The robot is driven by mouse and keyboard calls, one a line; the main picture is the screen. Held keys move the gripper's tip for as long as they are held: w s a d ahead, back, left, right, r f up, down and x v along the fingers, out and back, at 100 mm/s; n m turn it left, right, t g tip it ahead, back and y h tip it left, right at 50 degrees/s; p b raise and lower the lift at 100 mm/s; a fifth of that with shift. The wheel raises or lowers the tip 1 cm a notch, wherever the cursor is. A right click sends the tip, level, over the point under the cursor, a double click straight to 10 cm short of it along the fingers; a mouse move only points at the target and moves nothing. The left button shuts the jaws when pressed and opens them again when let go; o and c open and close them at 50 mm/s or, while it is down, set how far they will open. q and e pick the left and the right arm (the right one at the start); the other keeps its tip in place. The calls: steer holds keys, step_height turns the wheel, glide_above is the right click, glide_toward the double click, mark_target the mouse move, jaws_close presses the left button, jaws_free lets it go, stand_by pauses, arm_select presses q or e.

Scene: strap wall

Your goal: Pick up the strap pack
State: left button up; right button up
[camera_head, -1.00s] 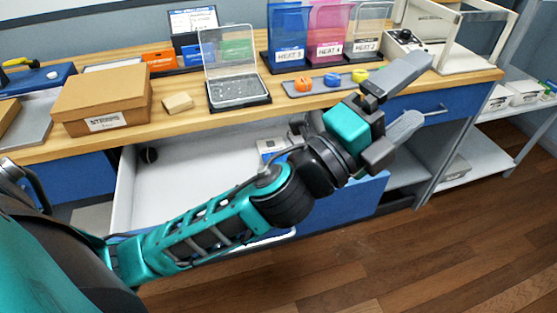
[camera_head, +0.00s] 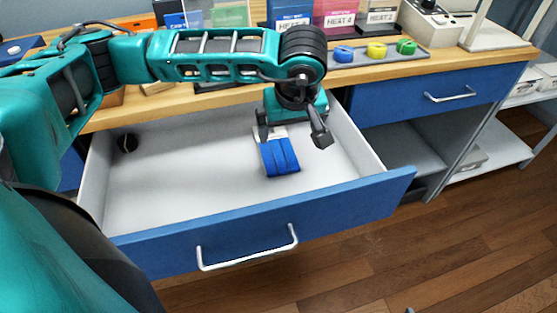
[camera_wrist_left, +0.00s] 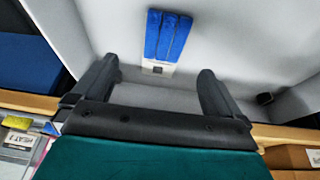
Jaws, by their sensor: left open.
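The strap pack (camera_head: 281,157) is a set of blue bands with a white end, lying on the floor of the open drawer (camera_head: 190,190). In the left wrist view the strap pack (camera_wrist_left: 167,38) lies ahead of the fingertips, roughly midway between them sideways. My left gripper (camera_head: 291,138) is over the drawer, pointing down, with its fingers apart and nothing between them. In the left wrist view the open left gripper (camera_wrist_left: 158,80) shows a gap between its fingers and the pack. My right gripper is not in view.
A small black round thing (camera_head: 127,142) lies at the drawer's left back. The drawer's blue front (camera_head: 260,238) and white side walls surround the pack. The drawer floor's left is clear.

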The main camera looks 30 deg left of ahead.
mark_target(278, 152)
arm_select(q)
steer(key=shift+y, duration=0.3)
steer(key=x, duration=0.4)
steer(key=b+x, duration=0.1)
steer(key=x, duration=0.4)
steer(key=a+b+x, duration=0.1)
steer(key=x, duration=0.3)
steer(key=shift+w+a+f, duration=0.15)
steer(key=shift+w+a, duration=0.05)
steer(key=shift+a, duration=0.05)
steer(key=shift+f, duration=0.1)
steer(key=shift+c, duration=0.5)
steer(key=c, duration=0.7)
